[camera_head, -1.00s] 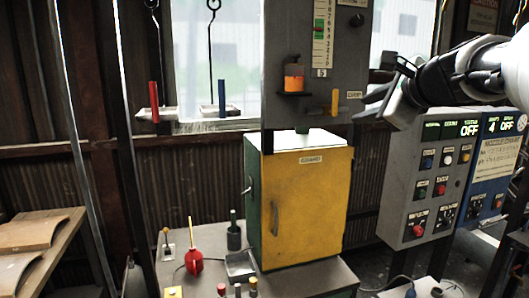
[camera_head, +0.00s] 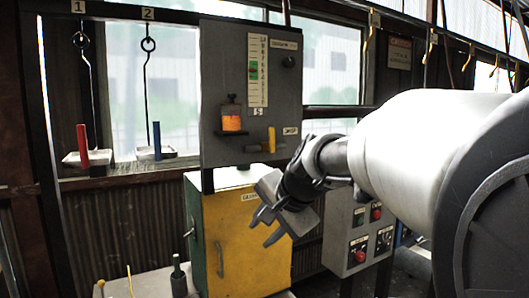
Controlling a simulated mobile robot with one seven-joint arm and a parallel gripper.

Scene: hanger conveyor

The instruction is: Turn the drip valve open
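The drip valve's yellow handle (camera_head: 271,140) stands upright on the grey panel, left of a label reading DRIP. It sits on a small pipe that runs left towards an orange-filled bottle (camera_head: 231,119).
The grey panel (camera_head: 220,60) carries a green-marked scale and a black knob. The yellow cabinet (camera_head: 225,245) stands below it. A control box (camera_head: 345,240) is partly hidden behind my arm. Trays with a red rod (camera_head: 82,145) and a blue rod (camera_head: 157,140) hang at left.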

